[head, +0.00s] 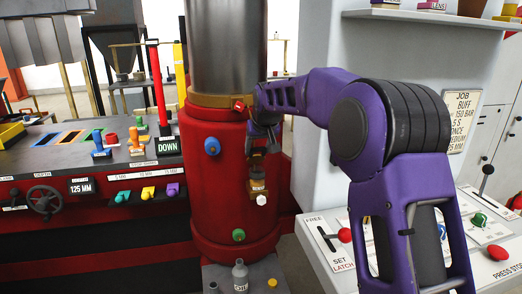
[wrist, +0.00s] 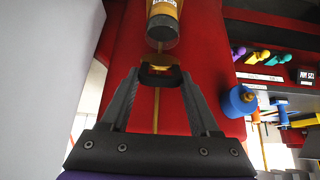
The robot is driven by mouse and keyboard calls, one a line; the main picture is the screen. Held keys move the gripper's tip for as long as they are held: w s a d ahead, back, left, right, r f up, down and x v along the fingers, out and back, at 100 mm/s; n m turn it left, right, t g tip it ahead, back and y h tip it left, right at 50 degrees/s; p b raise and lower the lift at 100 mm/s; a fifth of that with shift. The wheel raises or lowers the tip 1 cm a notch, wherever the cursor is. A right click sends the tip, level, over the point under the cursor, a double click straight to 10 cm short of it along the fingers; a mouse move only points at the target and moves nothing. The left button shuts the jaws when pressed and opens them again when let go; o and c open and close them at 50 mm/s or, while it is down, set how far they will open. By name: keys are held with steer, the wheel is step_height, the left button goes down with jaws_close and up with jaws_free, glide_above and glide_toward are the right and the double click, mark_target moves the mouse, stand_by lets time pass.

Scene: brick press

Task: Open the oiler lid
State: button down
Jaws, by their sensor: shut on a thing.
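The oiler (head: 258,186) is a small amber cup with a label, mounted on the front of the red press cylinder. It also shows at the top of the wrist view (wrist: 165,14), with a dark grey collar. My gripper (head: 260,154) is just above the oiler, and its fingers (wrist: 160,78) are closed on a small brass-and-dark piece, which appears to be the oiler lid (wrist: 158,68). A thin brass stem shows between this piece and the collar. The fingertips partly hide the piece, and I cannot tell how far the lid is tilted.
A blue knob (head: 212,147) sticks out of the red cylinder (head: 205,190) left of my gripper. A green knob (head: 239,235) is lower down. A grey bottle (head: 240,275) stands below on a ledge. Control panels flank the cylinder on the left (head: 60,150) and right (head: 340,262).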

steer(key=shift+w+a+r+g+h, duration=0.2)
steer(key=shift+w+r+g+h, duration=0.1)
steer(key=shift+w+g, duration=0.35)
steer(key=shift+g, duration=0.25)
steer(key=shift+c, duration=0.6)
jaws_free()
steer(key=shift+r, duration=0.1)
steer(key=v, duration=1.7)
